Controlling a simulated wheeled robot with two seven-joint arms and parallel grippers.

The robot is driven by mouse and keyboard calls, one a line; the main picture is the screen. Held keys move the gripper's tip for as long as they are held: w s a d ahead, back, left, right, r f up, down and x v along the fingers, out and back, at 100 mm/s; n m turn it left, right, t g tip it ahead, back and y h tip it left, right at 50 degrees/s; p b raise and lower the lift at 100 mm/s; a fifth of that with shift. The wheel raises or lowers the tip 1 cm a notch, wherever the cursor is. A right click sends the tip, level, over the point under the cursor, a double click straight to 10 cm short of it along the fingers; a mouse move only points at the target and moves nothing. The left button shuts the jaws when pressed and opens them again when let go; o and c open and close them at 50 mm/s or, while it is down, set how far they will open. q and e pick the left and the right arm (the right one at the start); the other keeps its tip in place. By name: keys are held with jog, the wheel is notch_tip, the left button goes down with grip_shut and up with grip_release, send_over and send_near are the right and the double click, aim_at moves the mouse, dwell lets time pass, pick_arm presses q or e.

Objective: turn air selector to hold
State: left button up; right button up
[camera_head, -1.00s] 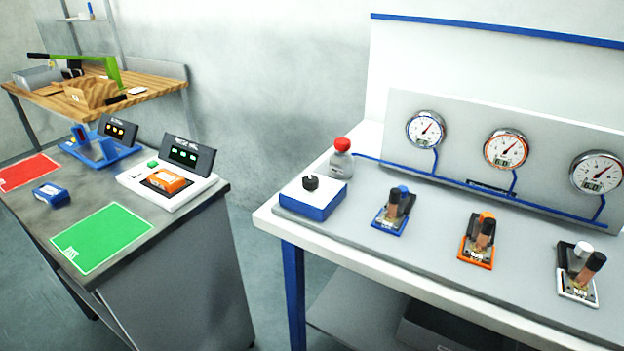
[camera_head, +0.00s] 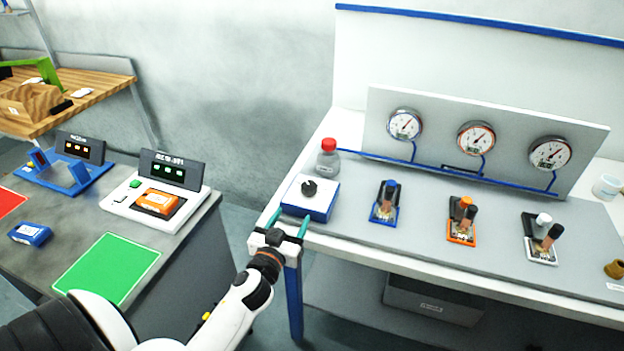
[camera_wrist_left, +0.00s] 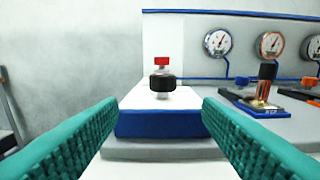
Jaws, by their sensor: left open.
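The air selector is a blue box with a white top (camera_head: 322,203) and a black round knob (camera_head: 309,188), at the left end of the grey bench panel. My left gripper (camera_head: 289,222) is open and empty, at the bench's front left edge, just short of the box. In the left wrist view the black knob (camera_wrist_left: 162,81) stands ahead, centred between the green fingers (camera_wrist_left: 160,135) but beyond their tips. The blue box front (camera_wrist_left: 160,123) also shows there. The knob's pointer marking is too small to read. My right gripper is not in view.
A red-capped bottle (camera_head: 328,158) stands just behind the selector. Blue (camera_head: 385,203), orange (camera_head: 462,220) and white (camera_head: 541,238) valve units stand to the right, below three gauges (camera_head: 477,138). A dark table with a green mat (camera_head: 107,268) is at the left.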

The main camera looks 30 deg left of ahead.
aim_at(306, 192)
pick_arm(q)
jog(key=w, duration=0.1)
jog(key=w+r, duration=0.1)
jog(key=w, duration=0.1)
jog(key=shift+a+r+p, duration=0.1)
jog(key=shift+p, duration=0.2)
jog(key=x, duration=0.8)
jog(key=shift+w+p, duration=0.3)
jog(key=shift+p, duration=0.1)
jog(key=shift+w+a, duration=0.2)
jog(key=shift+w, duration=0.15)
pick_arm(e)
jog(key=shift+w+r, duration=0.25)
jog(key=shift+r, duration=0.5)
pick_arm(q)
jog(key=c, duration=1)
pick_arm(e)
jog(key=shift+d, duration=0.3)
